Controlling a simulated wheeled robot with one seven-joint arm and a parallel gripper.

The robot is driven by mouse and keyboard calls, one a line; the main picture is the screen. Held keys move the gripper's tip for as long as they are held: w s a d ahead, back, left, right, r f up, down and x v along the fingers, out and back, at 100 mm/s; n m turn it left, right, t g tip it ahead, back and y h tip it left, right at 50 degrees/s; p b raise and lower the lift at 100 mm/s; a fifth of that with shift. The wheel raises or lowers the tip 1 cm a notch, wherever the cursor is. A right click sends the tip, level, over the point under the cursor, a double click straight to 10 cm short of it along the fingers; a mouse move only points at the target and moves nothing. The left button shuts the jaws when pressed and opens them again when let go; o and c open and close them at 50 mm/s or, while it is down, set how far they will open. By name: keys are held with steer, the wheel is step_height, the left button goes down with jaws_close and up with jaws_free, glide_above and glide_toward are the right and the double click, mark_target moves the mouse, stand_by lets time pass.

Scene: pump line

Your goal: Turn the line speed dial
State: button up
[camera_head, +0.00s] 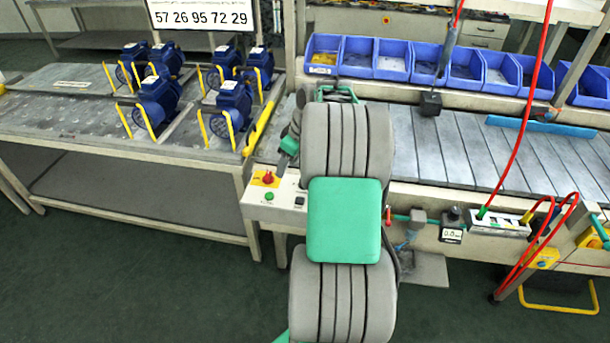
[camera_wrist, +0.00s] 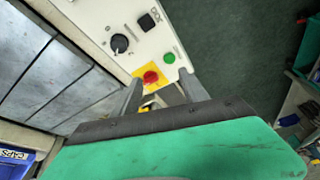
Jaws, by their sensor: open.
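The line speed dial (camera_wrist: 120,43), a round black knob with a pale pointer mark, sits on a light control panel (camera_wrist: 92,18) in the wrist view. My gripper (camera_wrist: 162,77) is open, with its two grey fingers apart. In the picture the dial lies above and left of the fingertips, outside the gap. A red stop button (camera_wrist: 151,77) on a yellow plate shows between the fingers. In the head view the panel (camera_head: 258,210) is left of my arm, which seems to hide the dial. I cannot tell the fingertips' height above the panel.
A green button (camera_wrist: 169,57) and a black square switch (camera_wrist: 147,21) flank the dial area. Blue pumps (camera_head: 157,100) stand on the left bench. A slatted conveyor (camera_head: 460,150) and blue bins (camera_head: 393,60) lie at right. A red hose (camera_head: 516,150) hangs there.

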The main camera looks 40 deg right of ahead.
steer(key=s+d+f+n, duration=0.1)
steer(key=s+d+f, duration=0.1)
steer(key=d+f, duration=0.5)
steer(key=f, duration=0.1)
steer(key=w+f+p, duration=0.1)
steer(key=f, duration=0.1)
steer(key=w+f, duration=0.1)
steer(key=shift+w+d+f, duration=0.2)
steer(key=shift+w+d, duration=0.05)
steer(key=shift+d, duration=0.1)
steer(key=shift+c, duration=0.3)
jaws_close()
